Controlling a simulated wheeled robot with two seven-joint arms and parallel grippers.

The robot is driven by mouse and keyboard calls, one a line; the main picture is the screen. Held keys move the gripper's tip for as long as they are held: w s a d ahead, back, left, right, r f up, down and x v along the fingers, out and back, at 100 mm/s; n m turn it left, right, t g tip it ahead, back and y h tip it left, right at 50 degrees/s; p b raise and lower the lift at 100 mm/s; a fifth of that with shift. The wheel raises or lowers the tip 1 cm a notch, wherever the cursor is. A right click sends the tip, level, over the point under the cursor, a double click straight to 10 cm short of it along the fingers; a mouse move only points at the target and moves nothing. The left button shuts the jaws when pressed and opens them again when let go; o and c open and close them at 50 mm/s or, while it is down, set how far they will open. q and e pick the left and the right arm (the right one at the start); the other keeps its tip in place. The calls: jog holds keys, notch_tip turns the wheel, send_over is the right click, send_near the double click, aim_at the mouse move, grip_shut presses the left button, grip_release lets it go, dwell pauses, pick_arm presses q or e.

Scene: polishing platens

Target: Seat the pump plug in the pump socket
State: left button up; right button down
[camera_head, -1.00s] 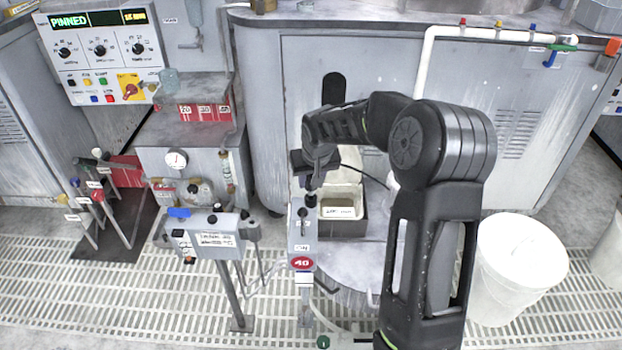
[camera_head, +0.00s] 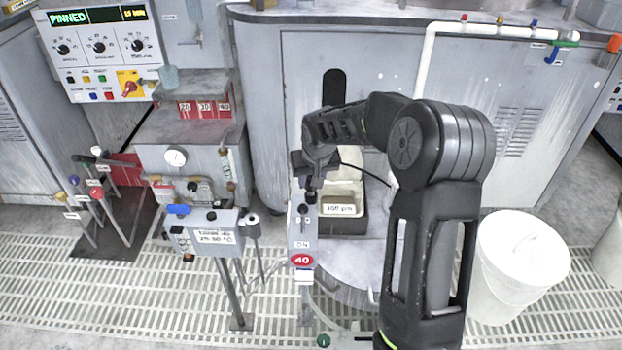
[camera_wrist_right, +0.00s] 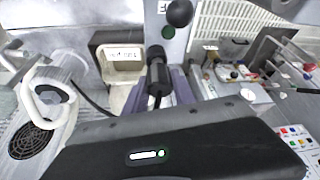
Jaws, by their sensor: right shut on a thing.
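My right gripper (camera_head: 311,186) points down over the upper end of a narrow grey panel (camera_head: 301,233) marked ON and 40. In the right wrist view, its fingers (camera_wrist_right: 160,94) are shut on the black cylindrical pump plug (camera_wrist_right: 157,73), from which a black cable runs off to the left. The plug's far end is at the near edge of the panel, which also shows in the wrist view (camera_wrist_right: 154,12) with a black knob and a green spot. The pump socket is not clearly visible; I cannot tell whether the plug is in it. My left gripper is not in view.
An open box with a pale labelled tray (camera_head: 342,203) stands right of the panel. A small grey labelled box on a post (camera_head: 214,238) stands left of it. A white bucket (camera_head: 518,268) stands at the right. A large grey cabinet (camera_head: 400,65) is behind.

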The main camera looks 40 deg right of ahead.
jog(key=shift+f+b, duration=0.7)
jog(key=shift+f, duration=0.3)
jog(key=c, duration=0.9)
grip_release()
jog(key=shift+c, duration=0.2)
jog(key=shift+r, duration=0.1)
jog(key=p+v, duration=0.1)
jog(key=v, duration=0.6)
jog(key=shift+s+r, duration=0.2)
jog(key=shift+r, duration=0.1)
